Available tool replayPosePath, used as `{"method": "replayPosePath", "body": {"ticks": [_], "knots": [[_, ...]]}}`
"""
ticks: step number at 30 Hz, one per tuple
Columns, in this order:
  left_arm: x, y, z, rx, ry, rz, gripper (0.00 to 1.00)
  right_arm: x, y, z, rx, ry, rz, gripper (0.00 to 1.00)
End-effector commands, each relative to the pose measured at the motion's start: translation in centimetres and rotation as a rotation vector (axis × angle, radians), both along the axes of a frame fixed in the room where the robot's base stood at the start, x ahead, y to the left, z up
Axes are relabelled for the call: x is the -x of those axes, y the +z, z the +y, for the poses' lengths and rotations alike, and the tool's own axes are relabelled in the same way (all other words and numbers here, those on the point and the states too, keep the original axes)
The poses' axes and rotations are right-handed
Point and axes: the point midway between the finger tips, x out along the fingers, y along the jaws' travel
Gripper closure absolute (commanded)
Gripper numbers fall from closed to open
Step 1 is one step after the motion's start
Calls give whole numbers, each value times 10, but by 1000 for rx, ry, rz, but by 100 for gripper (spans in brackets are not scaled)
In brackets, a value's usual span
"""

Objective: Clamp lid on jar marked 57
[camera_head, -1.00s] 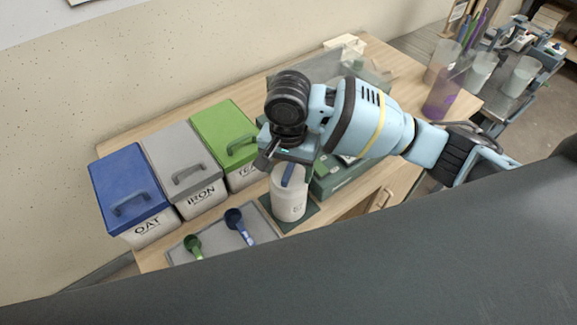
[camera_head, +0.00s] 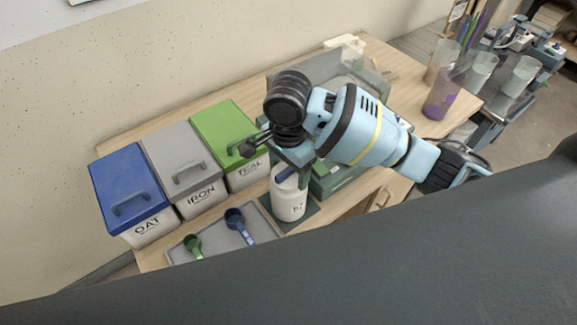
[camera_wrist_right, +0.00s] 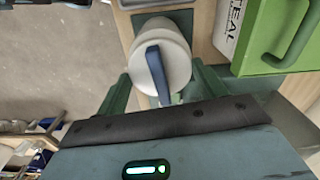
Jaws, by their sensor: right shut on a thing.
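A white jar (camera_head: 289,200) with a dark marking, too small to read surely, stands upright on a dark green mat at the table's front. A pale round lid (camera_wrist_right: 174,62) tops it, with a blue lever (camera_wrist_right: 157,75) lying across it in the wrist view. My right gripper (camera_head: 288,174) is at the jar's top, its green fingers on either side of it. My left gripper is not in view.
Bins OAT (camera_head: 130,192), IRON (camera_head: 182,167) and TEAL (camera_head: 229,135) stand left of the jar. A grey tray (camera_head: 207,249) holds a green scoop (camera_head: 194,245) and a blue scoop (camera_head: 237,222).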

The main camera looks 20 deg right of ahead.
Motion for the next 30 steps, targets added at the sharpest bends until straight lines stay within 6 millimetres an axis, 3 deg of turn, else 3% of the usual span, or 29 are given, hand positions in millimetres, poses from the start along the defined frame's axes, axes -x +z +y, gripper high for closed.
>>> {"method": "replayPosePath", "body": {"ticks": [5,10,12,15,21,22,27,30], "knots": [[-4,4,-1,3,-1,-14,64,2,-3,1,-1,-17,6,53],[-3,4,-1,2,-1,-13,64,2,-5,2,-3,-203,8,52],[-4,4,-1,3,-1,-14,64,2,-5,2,-3,-279,9,60],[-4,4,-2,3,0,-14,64,2,-6,1,1,-346,9,60],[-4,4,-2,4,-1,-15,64,2,-6,0,4,-362,7,60],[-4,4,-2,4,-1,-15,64,1,-6,-1,5,-362,8,29],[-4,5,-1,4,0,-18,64,1,-4,0,3,-359,5,6],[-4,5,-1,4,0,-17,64,1,-3,0,2,-358,4,5]]}}
